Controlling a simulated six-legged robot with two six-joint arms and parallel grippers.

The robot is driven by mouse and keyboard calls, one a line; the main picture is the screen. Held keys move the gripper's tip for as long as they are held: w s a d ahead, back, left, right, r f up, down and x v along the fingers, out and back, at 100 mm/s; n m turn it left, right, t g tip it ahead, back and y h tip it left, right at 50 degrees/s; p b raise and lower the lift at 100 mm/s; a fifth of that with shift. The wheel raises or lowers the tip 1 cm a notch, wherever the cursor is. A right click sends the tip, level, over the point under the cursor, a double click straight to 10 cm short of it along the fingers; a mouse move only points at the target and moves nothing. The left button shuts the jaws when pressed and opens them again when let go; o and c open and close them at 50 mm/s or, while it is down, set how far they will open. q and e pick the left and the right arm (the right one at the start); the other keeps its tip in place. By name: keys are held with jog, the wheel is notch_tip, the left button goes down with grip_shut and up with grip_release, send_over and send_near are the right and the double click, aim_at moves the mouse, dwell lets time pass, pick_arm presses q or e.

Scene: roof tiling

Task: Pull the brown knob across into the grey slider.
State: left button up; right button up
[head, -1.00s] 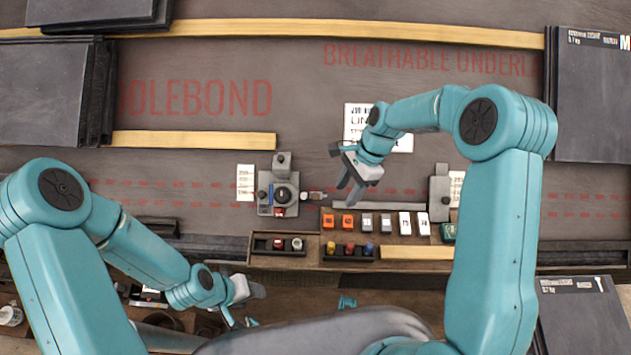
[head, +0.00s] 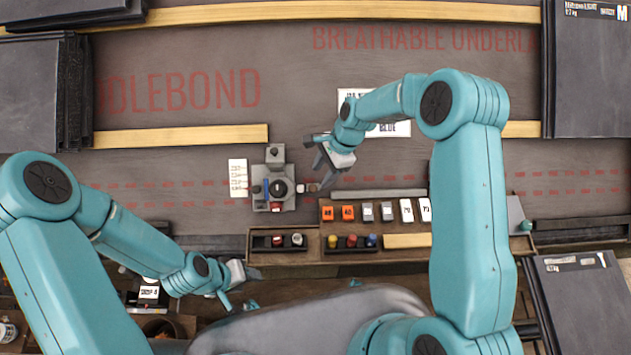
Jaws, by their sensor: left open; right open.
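The small brown knob (head: 313,187) sticks out on the right side of a grey block unit (head: 259,195) with a black round part on top. My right gripper (head: 322,171) is open and empty, just above and right of the knob in the picture. I cannot tell whether a finger touches it. The grey slider is hidden behind my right arm; a grey rail (head: 385,194) runs rightward from near the knob toward that arm. My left gripper (head: 242,288) is open and empty, low in the picture, away from the knob.
Below the rail stand orange, grey and white numbered tiles (head: 348,213). A white card (head: 238,178) is left of the unit. Slate stacks (head: 590,75) stand at the sides.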

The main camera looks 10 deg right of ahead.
aim_at(314, 187)
jog(key=x, duration=0.6)
grip_shut()
